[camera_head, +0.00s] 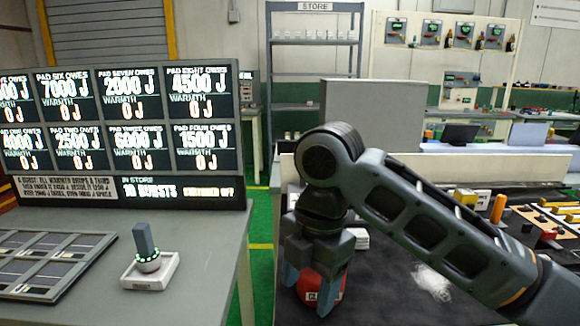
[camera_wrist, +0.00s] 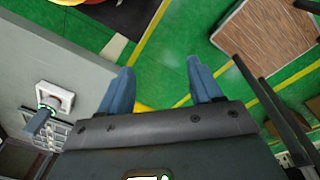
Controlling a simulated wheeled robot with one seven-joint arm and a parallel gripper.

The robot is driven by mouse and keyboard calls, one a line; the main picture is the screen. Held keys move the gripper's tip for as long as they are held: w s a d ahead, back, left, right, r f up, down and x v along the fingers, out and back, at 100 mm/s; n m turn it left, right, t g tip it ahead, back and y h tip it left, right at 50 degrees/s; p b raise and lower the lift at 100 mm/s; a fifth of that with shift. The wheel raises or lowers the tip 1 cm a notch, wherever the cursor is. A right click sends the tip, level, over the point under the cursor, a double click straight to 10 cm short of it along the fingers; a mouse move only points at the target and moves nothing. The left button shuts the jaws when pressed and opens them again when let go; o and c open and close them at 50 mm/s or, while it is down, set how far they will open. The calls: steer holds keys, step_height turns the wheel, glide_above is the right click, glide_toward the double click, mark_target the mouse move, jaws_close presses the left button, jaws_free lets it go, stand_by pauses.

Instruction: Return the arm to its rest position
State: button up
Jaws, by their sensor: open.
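My gripper (camera_head: 308,284) hangs from my raised, bent arm in the head view, its blue fingers pointing down. In the wrist view the fingers of my gripper (camera_wrist: 162,85) stand apart with only green floor showing between them. A red object (camera_head: 312,291) shows behind the fingers in the head view and is partly hidden by them. It does not show between the fingers in the wrist view.
The grey table (camera_head: 205,275) at left carries a white base with a blue-grey handle (camera_head: 146,240), a dark panelled tray (camera_head: 50,262) and a display board (camera_head: 120,120). A dark bench (camera_head: 385,300) lies at right. Green floor (camera_head: 262,220) separates them.

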steer(key=s+a+f+m+t+y, duration=0.25)
steer(key=a+m+y, duration=0.2)
steer(key=a, duration=0.25)
steer(key=s+a+f+m+t+y, duration=0.1)
steer(key=s+a+f+m+y, duration=0.3)
steer(key=a, duration=0.3)
steer(key=s+d+f+m+t+h, duration=0.2)
steer(key=s+d+f+m+t, duration=0.25)
steer(key=s+d+m, duration=0.3)
steer(key=s+d+f+m+t+h, duration=0.35)
steer(key=s+d+m+t, duration=0.2)
steer(key=d+m, duration=0.35)
steer(key=s+d+r+h, duration=0.2)
steer(key=s+d+r, duration=0.1)
steer(key=s+d, duration=0.5)
steer(key=s+d+r+m+t+h, duration=0.1)
steer(key=s+d+r+h, duration=0.1)
steer(key=s+d, duration=0.6)
steer(key=s+r, duration=0.1)
steer(key=s, duration=0.3)
steer(key=shift+m, duration=0.3)
